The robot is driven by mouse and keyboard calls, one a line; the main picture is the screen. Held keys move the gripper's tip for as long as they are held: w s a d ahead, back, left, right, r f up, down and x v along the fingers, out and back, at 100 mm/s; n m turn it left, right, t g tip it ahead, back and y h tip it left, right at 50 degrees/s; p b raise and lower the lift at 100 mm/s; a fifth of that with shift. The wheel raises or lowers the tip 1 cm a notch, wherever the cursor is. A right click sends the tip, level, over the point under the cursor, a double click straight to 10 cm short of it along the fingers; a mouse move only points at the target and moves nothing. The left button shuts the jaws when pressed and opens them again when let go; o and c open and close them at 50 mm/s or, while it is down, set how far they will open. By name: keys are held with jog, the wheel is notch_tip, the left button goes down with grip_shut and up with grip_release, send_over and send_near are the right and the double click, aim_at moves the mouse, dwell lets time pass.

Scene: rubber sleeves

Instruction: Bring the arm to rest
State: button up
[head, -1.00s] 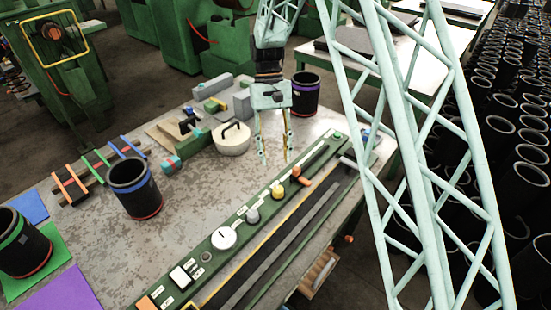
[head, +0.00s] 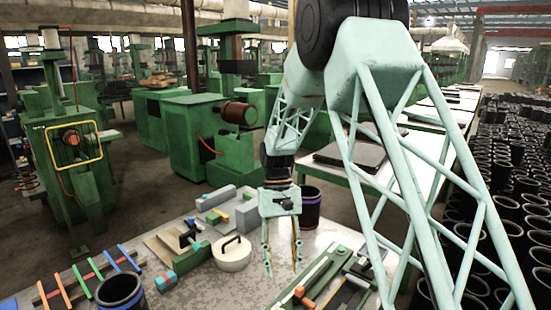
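My gripper (head: 283,262) hangs pointing down over the right part of the worktable (head: 205,290). Its two fingers are apart with nothing between them. It is above the table, close to the green control panel (head: 318,282) and right of a round cream lid with a black handle (head: 232,253). A black sleeve with a blue band (head: 121,292) stands at the lower left, cut by the picture edge.
A rack with coloured strips (head: 88,280) lies at the table's left. Grey blocks (head: 216,198) and a teal-and-red piece (head: 164,281) lie near the lid. Green machines (head: 185,130) stand behind. Many black sleeves (head: 510,180) fill the right side. Open air surrounds the gripper above the table.

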jog(key=s+d+r+t, duration=0.1)
jog(key=s+d+r, duration=0.35)
jog(key=r, duration=0.25)
jog(key=s+d+r+m+t, duration=0.1)
jog(key=s+d+r, duration=0.2)
jog(key=s+r, duration=0.4)
jog(key=s+d+r+t, duration=0.2)
jog(key=s+d+r, duration=0.2)
jog(key=r, duration=0.4)
jog(key=s+d+r+t, duration=0.1)
jog(key=s+d, duration=0.1)
jog(key=s, duration=0.6)
jog(key=s+d+r+t, duration=0.1)
jog(key=s+d+r, duration=0.1)
jog(key=s, duration=0.7)
jog(key=s+d+r+m+t, duration=0.1)
jog(key=s+d+r+t, duration=0.1)
jog(key=s, duration=0.6)
jog(key=shift+s+d+y, duration=0.3)
jog(key=shift+s+d, duration=0.1)
jog(key=shift+d, duration=0.25)
jog(key=shift+a, duration=0.1)
